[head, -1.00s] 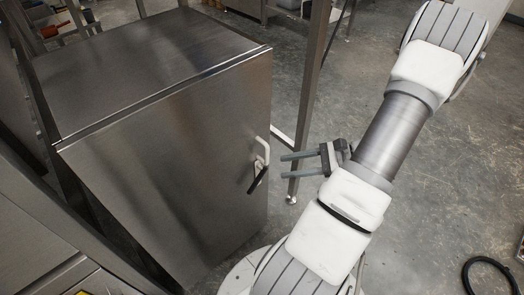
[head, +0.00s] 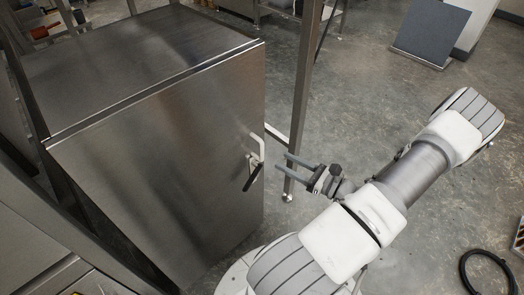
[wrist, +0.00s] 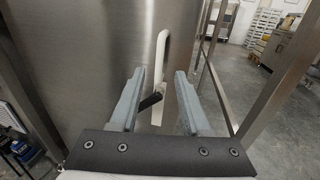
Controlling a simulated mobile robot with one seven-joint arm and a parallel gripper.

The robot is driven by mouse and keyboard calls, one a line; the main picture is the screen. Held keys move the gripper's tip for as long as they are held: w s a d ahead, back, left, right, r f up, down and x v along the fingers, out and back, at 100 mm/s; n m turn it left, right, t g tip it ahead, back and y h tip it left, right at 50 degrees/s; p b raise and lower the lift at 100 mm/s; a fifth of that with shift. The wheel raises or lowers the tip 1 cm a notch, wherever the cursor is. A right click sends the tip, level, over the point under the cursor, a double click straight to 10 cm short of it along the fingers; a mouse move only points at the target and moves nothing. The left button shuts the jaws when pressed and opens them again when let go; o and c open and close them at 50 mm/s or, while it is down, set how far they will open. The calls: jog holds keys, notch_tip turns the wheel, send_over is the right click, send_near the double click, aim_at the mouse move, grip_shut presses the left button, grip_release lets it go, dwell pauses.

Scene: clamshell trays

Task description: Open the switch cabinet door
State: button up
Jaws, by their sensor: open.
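The switch cabinet (head: 170,160) is a brushed steel box on the left in the head view, and its front door (head: 185,150) looks shut. Near the door's right edge is a pale handle (head: 258,146) with a black lever (head: 254,178) slanting down. My gripper (head: 288,165) is open and empty just right of the handle, its two fingers pointing at it. In the wrist view the handle (wrist: 161,57) stands upright ahead, seen between the two open fingers (wrist: 160,92), with the black lever (wrist: 151,101) near the left finger. I cannot tell whether anything touches.
A metal frame post (head: 303,100) stands right behind the cabinet's handle side. A grey panel (head: 433,32) leans at the back right. A black hose coil (head: 487,272) lies on the floor at the lower right. The concrete floor (head: 380,130) between is clear.

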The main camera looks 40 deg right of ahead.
aim_at(262, 150)
jog(key=b+x, duration=0.1)
jog(key=x, duration=0.8)
jog(key=shift+w, duration=0.25)
grip_shut()
dwell(1.0)
